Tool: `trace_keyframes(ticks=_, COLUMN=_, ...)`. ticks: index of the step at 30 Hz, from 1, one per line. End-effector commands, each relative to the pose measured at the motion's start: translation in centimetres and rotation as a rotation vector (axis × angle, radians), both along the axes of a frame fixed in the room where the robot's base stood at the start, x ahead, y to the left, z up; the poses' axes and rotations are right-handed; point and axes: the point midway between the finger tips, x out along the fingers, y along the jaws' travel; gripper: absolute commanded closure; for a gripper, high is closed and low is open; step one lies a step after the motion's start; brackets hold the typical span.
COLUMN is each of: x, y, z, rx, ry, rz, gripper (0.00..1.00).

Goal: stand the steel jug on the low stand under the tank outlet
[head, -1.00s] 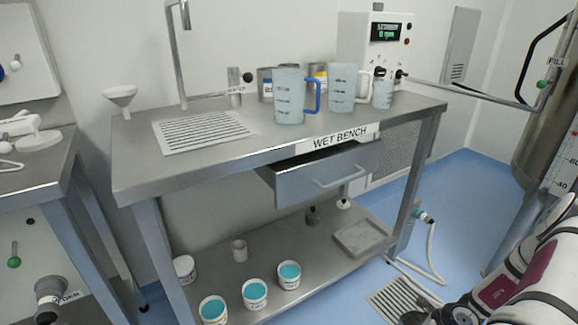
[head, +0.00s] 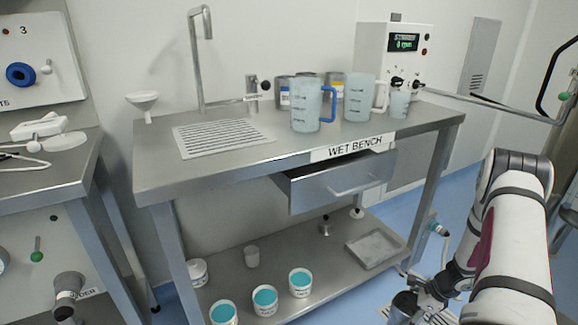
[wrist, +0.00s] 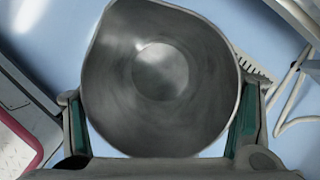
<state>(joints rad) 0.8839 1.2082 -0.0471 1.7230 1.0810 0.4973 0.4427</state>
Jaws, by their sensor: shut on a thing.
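The steel jug (wrist: 162,125) fills the middle of the wrist view, seen from above into its empty-looking grey inside. My gripper (wrist: 160,118) has a finger on each side of it and is shut on it. In the head view my gripper (head: 425,290) is low at the bottom right, in front of the wet bench, with the dark steel jug (head: 403,306) partly cut off by the frame edge. I see the floor below the jug in the wrist view. The low stand and the tank outlet cannot be made out here.
The wet bench (head: 230,158) bears plastic jugs (head: 308,105), a tap and a drain grid. Its drawer (head: 335,185) stands open. Tubs (head: 265,300) and a grey tray (head: 375,249) are on its lower shelf. A floor grate (wrist: 255,68) and hose (wrist: 290,95) lie near the jug.

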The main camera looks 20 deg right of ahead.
Motion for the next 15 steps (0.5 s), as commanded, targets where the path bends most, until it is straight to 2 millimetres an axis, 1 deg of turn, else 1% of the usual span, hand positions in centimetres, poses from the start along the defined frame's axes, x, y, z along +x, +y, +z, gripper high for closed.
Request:
trace_keyframes(ticks=1, x=1.6, y=0.9, z=1.3, rx=-0.005, ry=-0.002, rz=0.07, gripper=0.77)
trace_keyframes(ticks=5, x=4.8, y=3.7, z=4.5, rx=-0.006, ry=-0.003, rz=0.265, gripper=0.77)
trace_keyframes(ticks=8, x=7.1, y=6.8, z=7.4, rx=-0.005, ry=-0.003, rz=0.443, gripper=0.77)
trace_keyframes(ticks=11, x=9.0, y=10.7, z=10.6, rx=-0.005, ry=-0.003, rz=0.651, gripper=0.77)
trace_keyframes(ticks=12, x=9.5, y=12.3, z=11.9, rx=-0.005, ry=-0.003, rz=0.739, gripper=0.77)
trace_keyframes(ticks=14, x=10.1, y=14.8, z=13.9, rx=-0.005, ry=-0.004, rz=0.87, gripper=0.77)
trace_keyframes(ticks=15, x=10.3, y=16.5, z=15.2, rx=-0.004, ry=-0.004, rz=0.961, gripper=0.77)
